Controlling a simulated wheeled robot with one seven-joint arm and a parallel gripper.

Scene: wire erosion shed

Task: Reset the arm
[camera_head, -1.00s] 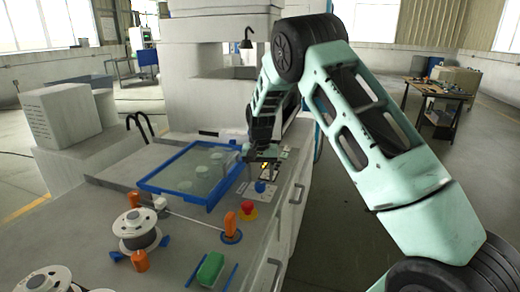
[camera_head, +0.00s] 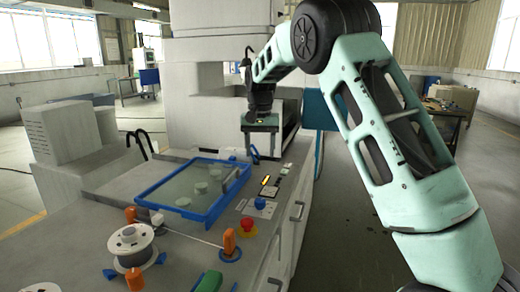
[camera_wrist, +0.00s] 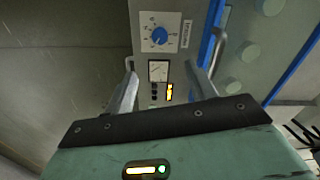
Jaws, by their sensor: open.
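My pale green arm reaches in from the right in the head view and bends down at a black joint. My gripper (camera_head: 263,152) hangs above the back right part of the machine bench, over a strip of controls. In the wrist view my gripper (camera_wrist: 173,62) has its two grey fingers wide apart with nothing between them. Beyond the fingers are a panel with a blue knob (camera_wrist: 158,36), a small meter (camera_wrist: 158,71) and a lit yellow display (camera_wrist: 169,92). The fingers appear clear of the panel.
A blue-framed tank (camera_head: 170,209) lies left of the controls. A red button (camera_head: 247,224), an orange post (camera_head: 229,241) and a wire spool (camera_head: 131,241) stand in front. A tall white machine column (camera_head: 205,60) rises behind. Open floor lies right of the bench.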

